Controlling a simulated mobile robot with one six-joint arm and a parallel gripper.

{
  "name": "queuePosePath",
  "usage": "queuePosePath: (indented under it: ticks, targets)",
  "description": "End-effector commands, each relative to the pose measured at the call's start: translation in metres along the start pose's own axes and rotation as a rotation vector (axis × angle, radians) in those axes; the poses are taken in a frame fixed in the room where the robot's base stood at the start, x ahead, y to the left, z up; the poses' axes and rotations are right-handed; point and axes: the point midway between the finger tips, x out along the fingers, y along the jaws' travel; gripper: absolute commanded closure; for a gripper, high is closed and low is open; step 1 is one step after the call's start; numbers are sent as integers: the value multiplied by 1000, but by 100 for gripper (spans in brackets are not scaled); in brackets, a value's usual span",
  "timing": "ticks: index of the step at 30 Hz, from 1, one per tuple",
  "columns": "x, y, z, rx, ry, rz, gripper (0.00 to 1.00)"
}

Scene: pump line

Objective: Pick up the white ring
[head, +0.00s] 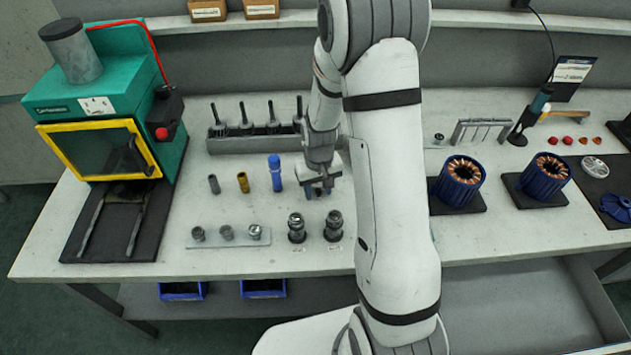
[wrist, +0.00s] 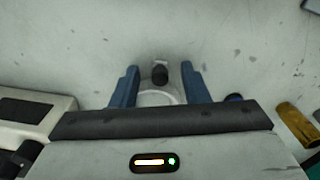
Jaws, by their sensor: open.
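In the wrist view, a pale, rounded shape that looks like the white ring (wrist: 158,98) lies between my gripper's blue fingers. Its near part is hidden by the gripper body. A small dark round piece (wrist: 160,75) shows at its far side; I cannot tell whether it belongs to the ring. My gripper (wrist: 160,72) is open, with one finger on each side and gaps between them and the ring. In the head view my gripper (head: 318,191) points down low over the bench, right of the blue cylinder (head: 275,172), and I cannot make out the ring there.
Left of my gripper stand a brass cylinder (head: 243,182) and a grey one (head: 214,184). Two dark fittings (head: 297,228) (head: 333,226) stand in front. A grey rack (head: 255,138) with upright tools is behind. A green press (head: 110,110) stands at the far left.

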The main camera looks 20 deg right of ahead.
Motion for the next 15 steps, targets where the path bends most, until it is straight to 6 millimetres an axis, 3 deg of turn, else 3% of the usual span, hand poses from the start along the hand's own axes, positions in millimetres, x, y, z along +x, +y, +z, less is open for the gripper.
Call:
queuePosePath:
  ticks: [6, 15]
  targets:
    - [0, 0, 0, 0, 0, 0, 60]
    - [0, 0, 0, 1, 0, 0, 84]
